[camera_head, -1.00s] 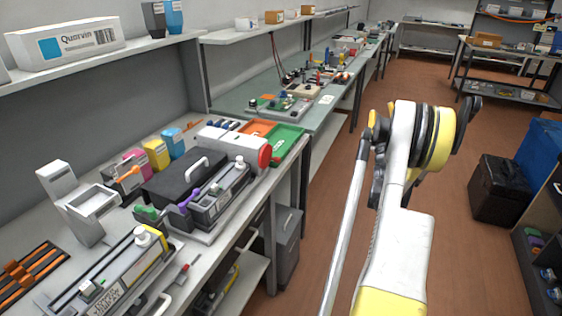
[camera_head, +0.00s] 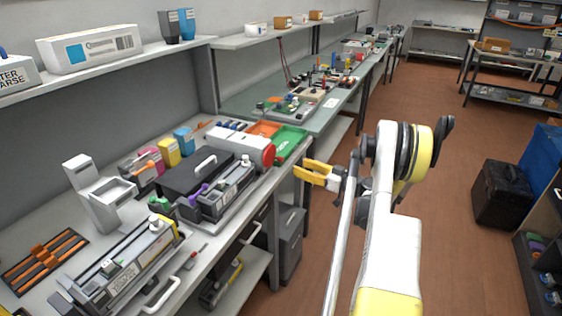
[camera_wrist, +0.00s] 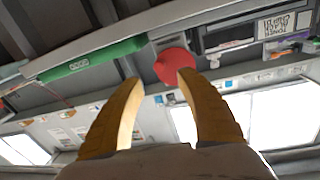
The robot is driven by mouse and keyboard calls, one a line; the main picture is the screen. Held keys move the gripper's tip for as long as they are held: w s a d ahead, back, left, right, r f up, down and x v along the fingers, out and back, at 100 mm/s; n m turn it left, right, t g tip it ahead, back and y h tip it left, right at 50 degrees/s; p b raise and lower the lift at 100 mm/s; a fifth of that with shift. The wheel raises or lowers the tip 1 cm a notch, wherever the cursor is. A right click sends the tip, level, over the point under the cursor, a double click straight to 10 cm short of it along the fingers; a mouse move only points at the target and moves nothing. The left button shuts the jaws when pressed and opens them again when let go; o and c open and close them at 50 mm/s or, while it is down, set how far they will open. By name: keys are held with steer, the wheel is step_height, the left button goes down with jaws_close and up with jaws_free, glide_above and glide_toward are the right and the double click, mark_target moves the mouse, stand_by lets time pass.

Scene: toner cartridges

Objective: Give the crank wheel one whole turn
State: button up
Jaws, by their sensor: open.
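A red round part (camera_head: 269,153), which looks like the crank wheel, sits on the right end of a white rounded machine (camera_head: 236,144) near the bench's front edge. In the wrist view the red part (camera_wrist: 175,66) shows just beyond the fingertips, partly behind the right finger. My gripper (camera_head: 302,170) is open and empty, with yellow fingers pointing left at the red part across a gap. In the wrist view my gripper (camera_wrist: 160,78) has its fingers apart with nothing between them. A handle on the wheel cannot be made out.
A green tray (camera_head: 290,142) and an orange tray (camera_head: 264,129) lie behind the wheel. A black case (camera_head: 190,175) and a toner cartridge (camera_head: 228,190) stand to its left. The floor (camera_head: 440,230) right of the bench is clear near my arm.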

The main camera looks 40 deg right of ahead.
mark_target(280, 160)
steer(key=b+x, duration=0.2)
steer(key=x, duration=0.7)
steer(key=shift+w+f, duration=0.1)
jaws_close()
